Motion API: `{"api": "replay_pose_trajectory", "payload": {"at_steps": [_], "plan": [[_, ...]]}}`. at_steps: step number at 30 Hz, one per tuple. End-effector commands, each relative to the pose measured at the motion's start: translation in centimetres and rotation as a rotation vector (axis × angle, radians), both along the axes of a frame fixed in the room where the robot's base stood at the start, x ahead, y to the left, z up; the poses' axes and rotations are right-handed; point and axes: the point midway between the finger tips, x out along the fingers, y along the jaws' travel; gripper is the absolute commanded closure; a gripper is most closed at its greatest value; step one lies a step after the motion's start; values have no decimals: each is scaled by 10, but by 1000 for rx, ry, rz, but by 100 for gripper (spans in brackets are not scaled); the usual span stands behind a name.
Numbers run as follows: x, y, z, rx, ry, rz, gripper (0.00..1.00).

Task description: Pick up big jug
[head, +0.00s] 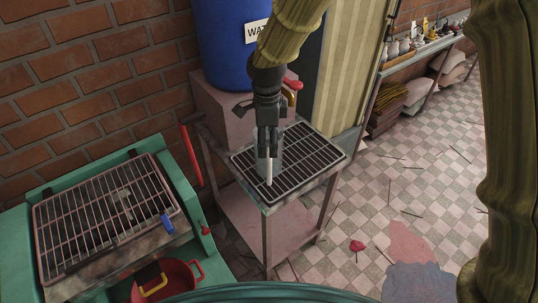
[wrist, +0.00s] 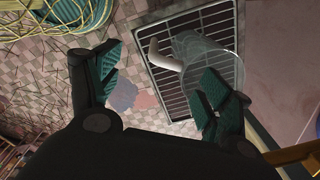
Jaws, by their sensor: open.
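The big jug (head: 268,171) looks like a clear or grey vessel with a pale handle. It stands on a metal grate (head: 318,142) on a small stand below the blue water barrel. My gripper (head: 267,127) hangs over the jug, pointing down, and hides part of it in the head view. In the wrist view the jug (wrist: 205,52) lies beyond the right finger, which covers part of it. Its pale handle points left, toward the space between the fingers. The fingers of my gripper (wrist: 162,88) are apart with nothing held between them.
The blue barrel (head: 222,45) sits on a block close behind the jug, with a tap (head: 290,88) near my gripper. A green machine with a wire rack (head: 105,215) stands at left, a red bucket (head: 165,283) below.

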Motion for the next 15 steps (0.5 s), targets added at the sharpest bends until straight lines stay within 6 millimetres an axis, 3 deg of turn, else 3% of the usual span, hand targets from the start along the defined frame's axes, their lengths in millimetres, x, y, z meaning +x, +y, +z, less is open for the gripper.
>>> {"api": "replay_pose_trajectory", "payload": {"at_steps": [3,15], "plan": [[7,-1,-9,1,9,-2,21],[3,-6,-43,0,9,-4,21]]}}
